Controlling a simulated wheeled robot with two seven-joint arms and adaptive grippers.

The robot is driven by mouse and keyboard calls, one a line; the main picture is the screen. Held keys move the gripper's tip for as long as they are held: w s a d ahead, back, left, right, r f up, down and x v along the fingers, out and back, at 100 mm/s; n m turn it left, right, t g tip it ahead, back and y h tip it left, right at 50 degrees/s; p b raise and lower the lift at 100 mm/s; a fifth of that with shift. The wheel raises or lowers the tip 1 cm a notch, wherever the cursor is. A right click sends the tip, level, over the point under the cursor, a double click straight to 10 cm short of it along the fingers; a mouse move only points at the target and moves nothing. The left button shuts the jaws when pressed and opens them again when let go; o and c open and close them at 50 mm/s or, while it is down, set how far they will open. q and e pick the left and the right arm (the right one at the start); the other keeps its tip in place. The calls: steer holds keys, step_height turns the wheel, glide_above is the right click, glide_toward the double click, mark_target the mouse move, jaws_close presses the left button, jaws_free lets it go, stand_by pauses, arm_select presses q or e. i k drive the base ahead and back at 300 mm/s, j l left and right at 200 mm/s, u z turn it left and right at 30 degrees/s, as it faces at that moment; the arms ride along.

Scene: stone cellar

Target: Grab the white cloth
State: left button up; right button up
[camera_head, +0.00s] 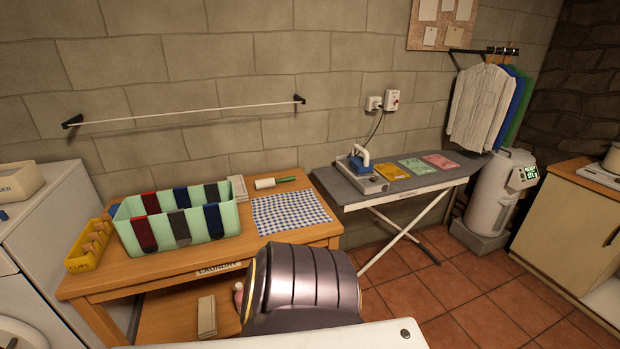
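No plain white cloth can be picked out with certainty. A pale folded stack (238,188), perhaps cloth, lies at the back of the wooden table behind the green bin. A blue-and-white checked cloth (290,212) lies flat on the table's right part. A beige folded item (207,316) sits on the shelf below. A white shirt (480,106) hangs on the wall rack at right. Neither of my grippers shows. A dark rounded part at bottom centre, seemingly my own arm, hides part of the table front and lower shelf.
The wooden table (160,276) also holds a green bin (235,218) with hanging socks, a yellow clip box (78,262) and a lint roller (265,183). An ironing board (350,196) with an iron (358,160) stands right. Tiled floor (450,285) is clear at lower right.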

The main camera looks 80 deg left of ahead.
mark_target(239, 185)
steer(key=u, duration=3.35)
steer(key=i+l, duration=0.15)
steer(key=l, duration=0.25)
steer(key=i+l+u, duration=0.15)
steer(key=l, duration=0.25)
steer(key=i+l, duration=0.15)
steer(key=l, duration=0.25)
steer(key=i+l+u, duration=0.15)
steer(key=l, duration=0.25)
steer(key=i+l, duration=0.15)
steer(key=l, duration=0.3)
steer(key=i+l+u, duration=0.15)
steer(key=l, duration=0.25)
